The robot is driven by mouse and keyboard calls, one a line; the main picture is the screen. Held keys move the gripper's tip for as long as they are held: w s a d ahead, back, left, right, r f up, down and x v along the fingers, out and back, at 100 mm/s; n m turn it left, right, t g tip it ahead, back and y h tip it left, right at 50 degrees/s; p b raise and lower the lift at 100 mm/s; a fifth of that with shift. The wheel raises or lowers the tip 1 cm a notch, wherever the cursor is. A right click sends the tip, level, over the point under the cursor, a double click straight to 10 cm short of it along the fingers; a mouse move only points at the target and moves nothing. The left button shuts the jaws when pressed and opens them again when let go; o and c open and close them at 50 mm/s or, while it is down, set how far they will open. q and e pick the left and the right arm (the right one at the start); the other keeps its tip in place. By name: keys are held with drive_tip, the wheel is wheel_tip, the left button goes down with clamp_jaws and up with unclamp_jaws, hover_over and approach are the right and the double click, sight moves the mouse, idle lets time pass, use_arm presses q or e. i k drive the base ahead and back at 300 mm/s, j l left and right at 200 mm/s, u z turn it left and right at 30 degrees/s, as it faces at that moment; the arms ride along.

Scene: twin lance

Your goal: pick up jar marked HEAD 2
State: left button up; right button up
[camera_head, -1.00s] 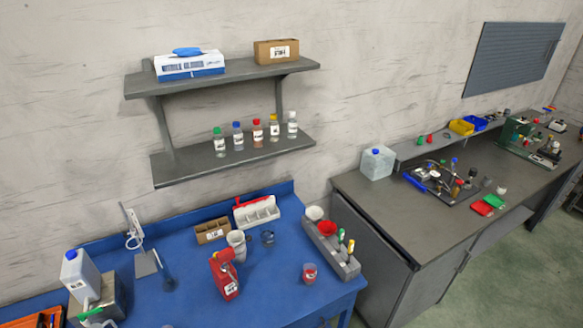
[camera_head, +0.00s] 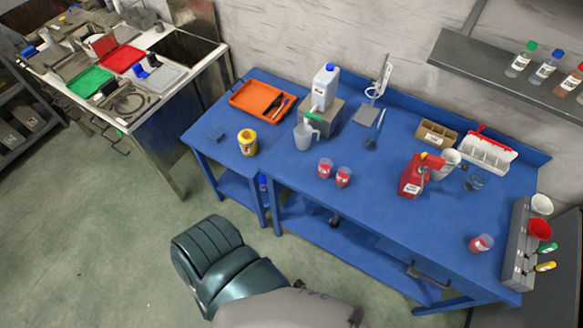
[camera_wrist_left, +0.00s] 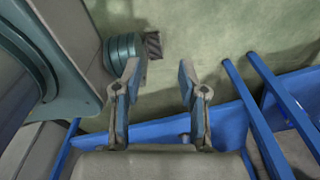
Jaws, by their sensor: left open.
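Two small clear jars with red marks stand close together near the front middle of the blue table: a left jar (camera_head: 325,168) and a right jar (camera_head: 343,177). A third similar jar (camera_head: 480,243) stands alone near the table's right end. The writing on them is too small to read, so I cannot tell which is HEAD 2. My left gripper (camera_wrist_left: 160,82) is open and empty in the left wrist view, with green floor and blue table framing beyond it. No jar shows in that view. My right gripper is not in view.
The front middle right of the tabletop is clear. A shelf (camera_head: 500,75) overhangs the back right.

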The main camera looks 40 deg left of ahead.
sight(326, 165)
drive_tip(key=u, duration=1.15)
